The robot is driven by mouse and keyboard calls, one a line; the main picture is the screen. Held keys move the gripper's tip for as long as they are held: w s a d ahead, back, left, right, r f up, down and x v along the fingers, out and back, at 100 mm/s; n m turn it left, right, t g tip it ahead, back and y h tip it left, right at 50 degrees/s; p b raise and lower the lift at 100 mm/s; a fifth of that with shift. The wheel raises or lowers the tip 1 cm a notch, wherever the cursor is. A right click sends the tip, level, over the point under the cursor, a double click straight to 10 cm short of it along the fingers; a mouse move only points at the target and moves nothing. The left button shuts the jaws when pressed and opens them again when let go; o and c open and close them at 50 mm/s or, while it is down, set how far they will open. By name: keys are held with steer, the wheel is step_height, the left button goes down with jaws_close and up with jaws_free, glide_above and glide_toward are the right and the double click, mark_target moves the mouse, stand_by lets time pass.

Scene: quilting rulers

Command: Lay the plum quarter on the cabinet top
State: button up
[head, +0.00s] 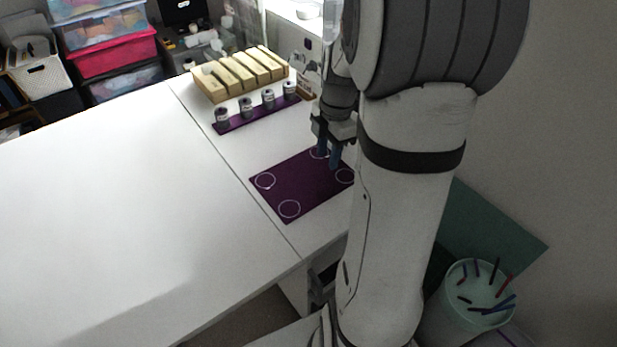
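A flat plum rectangle (290,190) with white ring outlines near its corners lies on the white top (232,150) to the right of a seam. I cannot tell whether this is the plum quarter or a mat, nor which white surface is the cabinet top. My gripper (328,158) points down over the far right part of the plum rectangle. Its two blue fingers stand apart, and I see nothing between them. I cannot tell how high the tips are. My arm hides the rectangle's right edge.
Several small grey jars (246,107) stand on a plum strip (228,127) beyond the rectangle, before a slotted wooden rack (238,74). A wide white table (110,190) at left is clear. A pale bin (462,315) with pens and a green sheet (490,235) are at right.

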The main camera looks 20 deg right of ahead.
steer(key=s+a+r+m+t, duration=0.1)
steer(key=s+a+r+m, duration=0.2)
steer(key=s+a+m, duration=0.3)
steer(key=s+a+r+m+t+h, duration=0.1)
steer(key=s+a+m, duration=0.5)
steer(key=m, duration=0.6)
step_height(320, 180, up, 2)
steer(key=shift+s+a+r+m+t, duration=0.15)
steer(key=shift+s+a+m+t, duration=0.35)
steer(key=shift+a, duration=0.45)
steer(key=shift+o, duration=0.2)
steer(key=shift+w, duration=0.15)
